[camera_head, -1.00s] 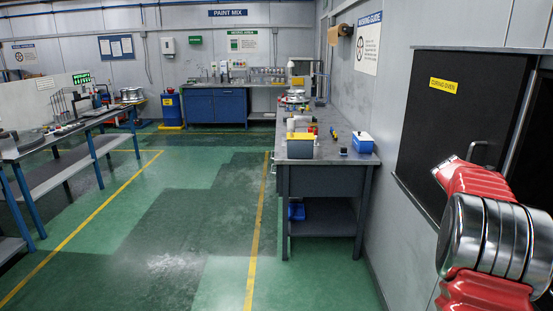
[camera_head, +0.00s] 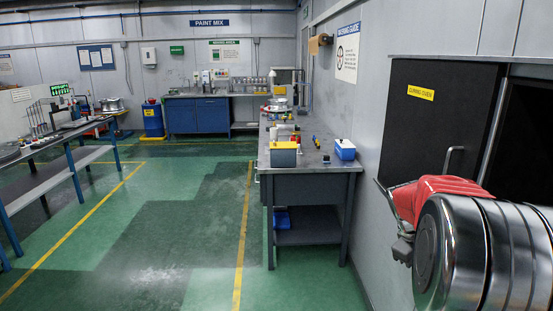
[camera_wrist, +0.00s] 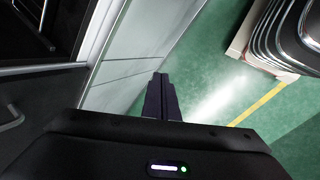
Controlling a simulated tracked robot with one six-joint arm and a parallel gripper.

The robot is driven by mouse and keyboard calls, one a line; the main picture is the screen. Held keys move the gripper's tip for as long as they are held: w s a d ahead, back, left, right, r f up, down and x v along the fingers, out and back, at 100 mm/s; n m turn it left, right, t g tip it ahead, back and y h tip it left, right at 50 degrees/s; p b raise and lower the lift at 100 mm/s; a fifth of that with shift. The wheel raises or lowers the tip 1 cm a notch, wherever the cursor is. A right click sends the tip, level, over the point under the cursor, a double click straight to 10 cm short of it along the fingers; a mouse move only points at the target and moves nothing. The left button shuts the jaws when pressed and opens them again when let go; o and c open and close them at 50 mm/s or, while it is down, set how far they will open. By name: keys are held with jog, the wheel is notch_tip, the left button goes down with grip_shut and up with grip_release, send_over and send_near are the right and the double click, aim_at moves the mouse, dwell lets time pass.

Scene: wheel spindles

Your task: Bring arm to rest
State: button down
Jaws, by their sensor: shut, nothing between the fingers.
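My arm, with red and polished metal segments, is folded at the lower right in the head view, in front of the curing oven (camera_head: 440,125). A small grey part shows at its left side; I cannot tell there whether it is my gripper. In the wrist view my gripper (camera_wrist: 160,95) points out over the green floor. Its two dark fingers are together, with nothing held. The fingers are apart from the wall panel (camera_wrist: 140,45) on their left.
The oven's dark front and handle (camera_head: 452,158) are close to my arm on the right. A grey workbench (camera_head: 325,165) with a blue-and-white box (camera_head: 345,150) stands ahead. Another bench (camera_head: 75,150) is at left. The green floor between them (camera_head: 180,225) is clear.

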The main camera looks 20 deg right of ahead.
jog(key=s+a+r+m+t+y, duration=0.1)
jog(key=s+a, duration=0.3)
jog(key=a, duration=0.9)
jog(key=s+a+r+t+y, duration=0.2)
jog(key=s+a, duration=0.3)
jog(key=a, duration=0.8)
jog(key=s+a+r+m+t+y, duration=0.1)
jog(key=s+a+r+t, duration=0.2)
jog(key=a, duration=1)
jog(key=shift+s+a+r+m+y, duration=0.2)
jog(key=shift+s+a+m+y, duration=0.1)
jog(key=shift+s, duration=0.45)
